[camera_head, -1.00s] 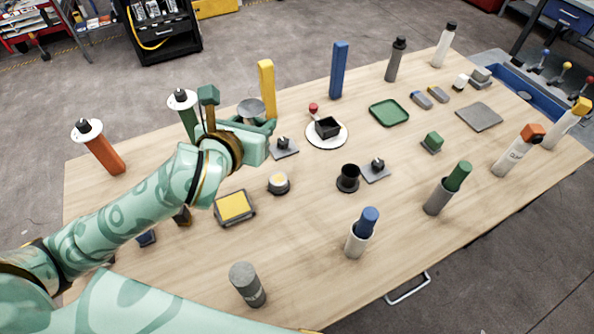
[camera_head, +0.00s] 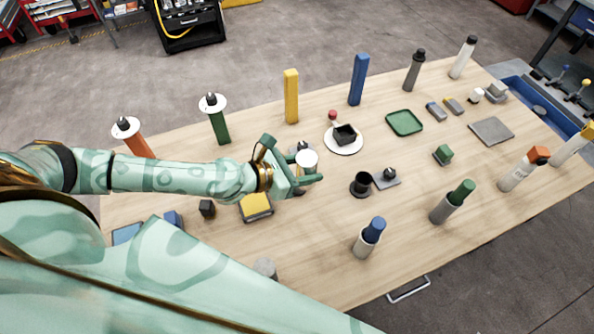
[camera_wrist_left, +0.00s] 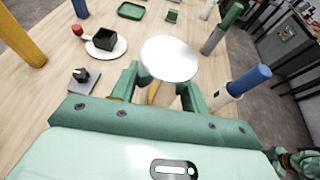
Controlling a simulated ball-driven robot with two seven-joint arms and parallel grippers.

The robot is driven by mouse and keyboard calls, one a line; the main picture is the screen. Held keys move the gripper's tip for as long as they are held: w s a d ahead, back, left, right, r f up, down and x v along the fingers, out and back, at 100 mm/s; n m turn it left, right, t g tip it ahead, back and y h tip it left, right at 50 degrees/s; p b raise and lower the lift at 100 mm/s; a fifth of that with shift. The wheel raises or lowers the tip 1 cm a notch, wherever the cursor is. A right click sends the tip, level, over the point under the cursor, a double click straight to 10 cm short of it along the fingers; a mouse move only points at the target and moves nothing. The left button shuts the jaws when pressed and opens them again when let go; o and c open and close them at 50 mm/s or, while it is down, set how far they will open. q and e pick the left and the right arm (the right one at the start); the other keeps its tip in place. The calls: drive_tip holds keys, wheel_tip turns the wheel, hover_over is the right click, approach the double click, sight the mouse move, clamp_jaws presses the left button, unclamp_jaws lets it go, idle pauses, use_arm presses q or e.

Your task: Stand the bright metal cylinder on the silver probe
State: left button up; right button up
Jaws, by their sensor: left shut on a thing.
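The bright metal cylinder (camera_head: 307,161) is held in my left gripper (camera_head: 310,180), which is shut on it above the table. In the left wrist view its shiny round top (camera_wrist_left: 170,59) faces the camera between the two fingers, hiding most of its side. I cannot tell for sure which thing is the silver probe. A grey plate with a dark knob (camera_head: 388,174) lies right of the gripper. Another such plate (camera_wrist_left: 84,80) lies behind the gripper, partly hidden in the head view. A low round piece under the gripper is mostly covered.
A black cup (camera_head: 361,185) stands right of the gripper, and a yellow-topped tray (camera_head: 256,207) lies to its left. A white plate with a black box (camera_head: 344,137) is behind. Grey holders with blue (camera_head: 368,240) and green (camera_head: 452,204) rods stand at the front right.

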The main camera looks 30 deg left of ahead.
use_arm(q)
drive_tip(key=shift+w+a+f+b, duration=0.85)
drive_tip(key=shift+f+b, duration=0.2)
drive_tip(key=shift+f, duration=0.6)
drive_tip(key=shift+w+a+f+b, duration=0.85)
drive_tip(key=shift+f+b, duration=0.25)
drive_tip(key=shift+f, duration=0.5)
drive_tip(key=shift+w+a+f+b, duration=0.7)
drive_tip(key=shift+w+f+b, duration=0.3)
drive_tip(key=shift+f, duration=0.65)
drive_tip(key=shift+s+f, duration=0.1)
drive_tip(key=shift+f, duration=0.15)
drive_tip(key=o, duration=1.3)
drive_tip(key=shift+o, duration=0.3)
